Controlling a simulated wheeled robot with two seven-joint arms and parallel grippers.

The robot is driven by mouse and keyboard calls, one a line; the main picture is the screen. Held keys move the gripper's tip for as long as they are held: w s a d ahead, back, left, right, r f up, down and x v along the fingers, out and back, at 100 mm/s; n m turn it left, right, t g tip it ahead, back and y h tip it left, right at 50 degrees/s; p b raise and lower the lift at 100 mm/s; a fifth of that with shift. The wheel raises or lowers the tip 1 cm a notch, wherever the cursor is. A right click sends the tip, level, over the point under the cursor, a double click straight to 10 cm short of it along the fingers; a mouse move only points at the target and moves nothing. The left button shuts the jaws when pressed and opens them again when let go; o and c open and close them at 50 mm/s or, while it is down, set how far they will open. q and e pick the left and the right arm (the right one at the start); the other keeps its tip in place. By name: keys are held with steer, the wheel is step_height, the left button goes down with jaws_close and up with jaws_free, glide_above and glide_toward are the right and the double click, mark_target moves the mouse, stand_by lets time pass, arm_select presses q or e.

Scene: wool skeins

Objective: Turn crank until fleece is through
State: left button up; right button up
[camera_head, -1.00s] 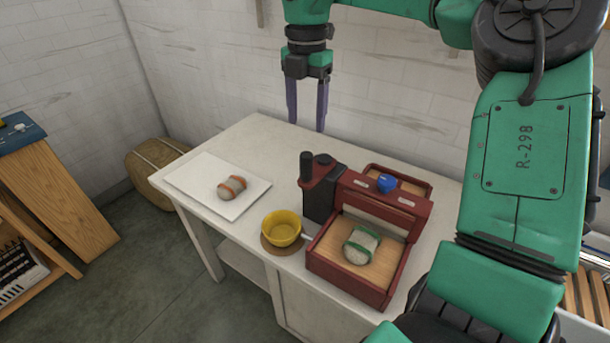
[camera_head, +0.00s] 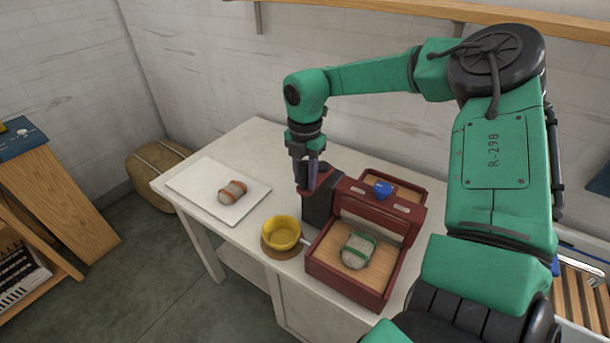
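The red machine (camera_head: 340,283) stands on the white table, with a wooden-floored tray at the near side and another behind its upright part. A pale grey fleece (camera_head: 356,257) with green bands lies in the near tray. The black crank handle (camera_head: 300,175) stands upright on the black housing (camera_head: 318,207) at the machine's left. My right gripper (camera_head: 308,174) points down at the crank, its fingers level with the handle. The fingers overlap the handle in the view, so I cannot tell whether they are closed on it. My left gripper is not in view.
A grey skein with orange bands (camera_head: 232,192) lies on a white board (camera_head: 196,178). A wooden rack (camera_head: 580,302) is at right.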

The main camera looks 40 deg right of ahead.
jaws_close()
steer(key=shift+r, duration=0.1)
stand_by(1.0)
